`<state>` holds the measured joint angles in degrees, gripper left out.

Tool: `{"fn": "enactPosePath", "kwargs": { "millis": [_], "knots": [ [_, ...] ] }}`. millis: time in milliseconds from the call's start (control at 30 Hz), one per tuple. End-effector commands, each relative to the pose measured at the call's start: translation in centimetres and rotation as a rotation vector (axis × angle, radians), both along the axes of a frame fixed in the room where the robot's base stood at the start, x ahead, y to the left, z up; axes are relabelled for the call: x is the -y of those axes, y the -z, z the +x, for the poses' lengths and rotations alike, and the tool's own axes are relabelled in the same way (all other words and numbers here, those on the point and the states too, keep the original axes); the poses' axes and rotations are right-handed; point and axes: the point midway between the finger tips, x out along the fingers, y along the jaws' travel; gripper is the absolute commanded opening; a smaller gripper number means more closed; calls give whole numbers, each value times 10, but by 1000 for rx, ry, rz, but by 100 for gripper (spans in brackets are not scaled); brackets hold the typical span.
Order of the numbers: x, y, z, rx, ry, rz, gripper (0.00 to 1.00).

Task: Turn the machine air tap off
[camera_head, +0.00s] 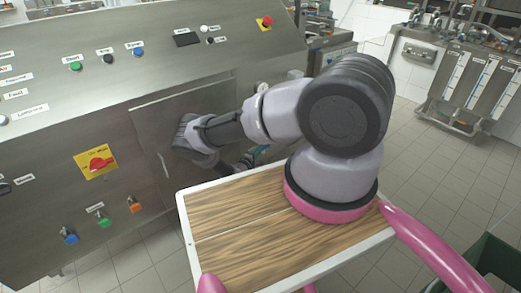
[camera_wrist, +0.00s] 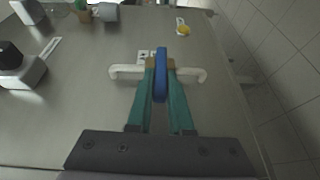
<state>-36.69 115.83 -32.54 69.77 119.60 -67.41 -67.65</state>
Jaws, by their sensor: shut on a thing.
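The air tap shows in the wrist view as a blue lever (camera_wrist: 160,78) in front of a white horizontal pipe (camera_wrist: 191,77) on the grey machine side. The lever points toward the camera, between the teal fingers of my gripper (camera_wrist: 161,66). The fingers are shut on it, one on each side. In the camera_head view, my arm hides the tap and most of the gripper; only a bit of teal shows beside the machine's right side.
The steel machine (camera_head: 150,50) fills the left. Its front carries a red rotary switch (camera_head: 100,163) on a yellow plate and several coloured buttons. In the wrist view, a box with a black knob (camera_wrist: 10,53) is at left and a small yellow part (camera_wrist: 185,31) lies beyond. Tiled floor is open at right.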

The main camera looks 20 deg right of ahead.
Motion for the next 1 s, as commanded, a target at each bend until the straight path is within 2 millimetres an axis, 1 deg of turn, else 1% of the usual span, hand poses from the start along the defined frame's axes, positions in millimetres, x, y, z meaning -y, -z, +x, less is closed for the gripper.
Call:
{"fn": "enactPosePath", "kwargs": {
  "millis": [33,300,667,700,733,767,1000],
  "knots": [
    [-4,4,0,3,-4,-4,0],
    [-4,5,-1,14,-1,-47,0],
    [-4,5,-1,13,-1,-52,0],
    [-3,5,-2,13,0,-52,30],
    [-3,5,-2,13,0,-52,42],
    [-3,5,-2,13,0,-52,49],
    [-1,4,-1,13,2,-55,49]
  ]
}}
